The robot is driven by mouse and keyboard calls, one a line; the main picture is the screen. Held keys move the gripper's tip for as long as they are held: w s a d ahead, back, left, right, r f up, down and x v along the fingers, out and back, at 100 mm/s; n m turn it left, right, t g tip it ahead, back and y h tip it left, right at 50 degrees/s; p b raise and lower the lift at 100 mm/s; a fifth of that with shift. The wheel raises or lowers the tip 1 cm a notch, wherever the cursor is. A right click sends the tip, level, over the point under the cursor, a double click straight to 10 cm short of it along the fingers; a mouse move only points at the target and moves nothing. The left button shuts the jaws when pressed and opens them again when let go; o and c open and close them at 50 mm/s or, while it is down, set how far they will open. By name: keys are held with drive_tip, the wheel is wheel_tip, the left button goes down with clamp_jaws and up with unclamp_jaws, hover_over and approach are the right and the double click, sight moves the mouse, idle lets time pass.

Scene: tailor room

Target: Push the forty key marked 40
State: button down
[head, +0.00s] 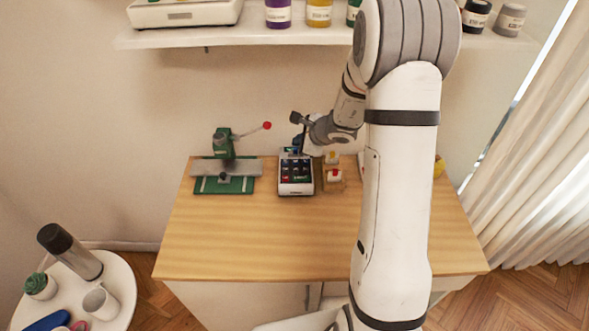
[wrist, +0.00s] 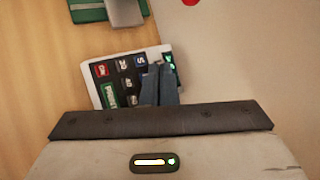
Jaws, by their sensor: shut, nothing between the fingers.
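The keypad device (head: 296,188) is a white box with dark keys, a red key and a green key. It stands on the wooden table, and in the wrist view the keypad (wrist: 97,86) lies tilted in the picture. The key markings are small and blurred; one dark key (wrist: 128,82) in the middle may read 40, but I cannot be sure. My gripper (wrist: 160,84) is shut and empty, its fingertips over the keypad's right part and hiding some keys. In the head view my gripper (head: 298,150) is at the keypad's back end. I cannot tell whether the tips touch it.
A green press with a red-knobbed lever (head: 226,165) stands left of the keypad. Small items on a wooden block (head: 334,178) sit close on its right. The front of the table (head: 250,240) is clear. A shelf (head: 220,38) hangs on the wall behind.

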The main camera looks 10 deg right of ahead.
drive_tip(key=b, duration=0.6)
hover_over(298, 171)
wheel_tip(298, 171, down, 8)
drive_tip(key=shift+d+r, duration=0.1)
drive_tip(key=shift+f+b, duration=0.5)
drive_tip(key=shift+b, duration=0.2)
drive_tip(key=shift+f, duration=0.1)
idle(1.2)
drive_tip(key=shift+f+b, duration=0.3)
drive_tip(key=shift+b, duration=0.45)
drive_tip(key=shift+f+b, duration=0.45)
drive_tip(key=shift+b, duration=0.15)
idle(0.4)
drive_tip(key=shift+r, duration=0.1)
drive_tip(key=shift+r+p, duration=0.5)
drive_tip(key=shift+r, duration=0.25)
